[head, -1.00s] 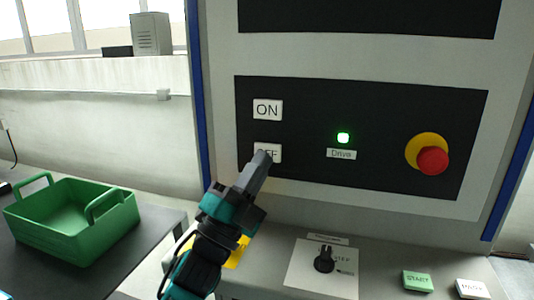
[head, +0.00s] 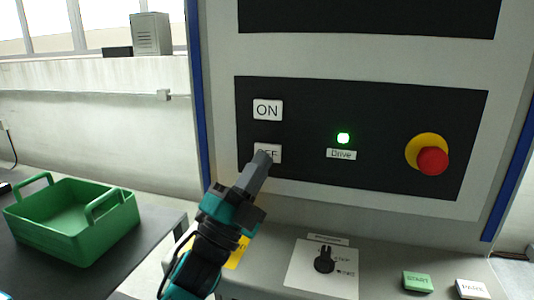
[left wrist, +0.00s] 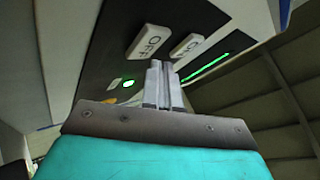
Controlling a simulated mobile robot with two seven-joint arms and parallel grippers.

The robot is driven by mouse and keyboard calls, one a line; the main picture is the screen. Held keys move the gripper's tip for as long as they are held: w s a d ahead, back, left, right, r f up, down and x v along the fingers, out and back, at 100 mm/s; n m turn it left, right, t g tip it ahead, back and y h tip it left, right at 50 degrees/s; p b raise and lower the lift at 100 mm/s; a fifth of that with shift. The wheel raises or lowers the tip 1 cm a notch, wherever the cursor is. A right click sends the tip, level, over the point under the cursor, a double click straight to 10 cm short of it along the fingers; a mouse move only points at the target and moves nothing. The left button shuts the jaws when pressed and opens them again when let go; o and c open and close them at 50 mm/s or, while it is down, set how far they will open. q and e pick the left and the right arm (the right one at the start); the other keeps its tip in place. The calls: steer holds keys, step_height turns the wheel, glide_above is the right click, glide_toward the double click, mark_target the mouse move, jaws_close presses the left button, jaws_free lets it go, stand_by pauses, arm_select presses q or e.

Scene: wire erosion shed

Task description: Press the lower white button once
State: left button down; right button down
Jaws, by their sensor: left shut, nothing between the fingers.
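The lower white button, marked OFF (head: 273,155), sits on the black panel below the white ON button (head: 267,110). My left gripper (head: 264,158) is shut and empty, its fingertips in front of the OFF button's left part and hiding some of its letters. In the left wrist view the shut fingers (left wrist: 160,85) point toward the panel, just beside the OFF button (left wrist: 149,41), with the ON button (left wrist: 187,46) further right. I cannot tell whether the tips touch the button. My right gripper is not in view.
A lit green Drive lamp (head: 343,138) and a red emergency knob (head: 432,160) are on the same panel. Below are a rotary switch (head: 325,259), a green START button (head: 417,281) and a white button (head: 472,289). A green crate (head: 75,245) stands on the left table.

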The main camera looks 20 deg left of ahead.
arm_select(q)
steer(key=shift+w, duration=0.1)
stand_by(0.7)
steer(key=shift+w, duration=0.3)
steer(key=shift+w, duration=0.45)
stand_by(0.9)
steer(key=shift+s+f, duration=0.15)
steer(key=shift+s, duration=0.65)
steer(key=s, duration=0.5)
steer(key=shift+a+p, duration=0.1)
steer(key=shift+p, duration=0.2)
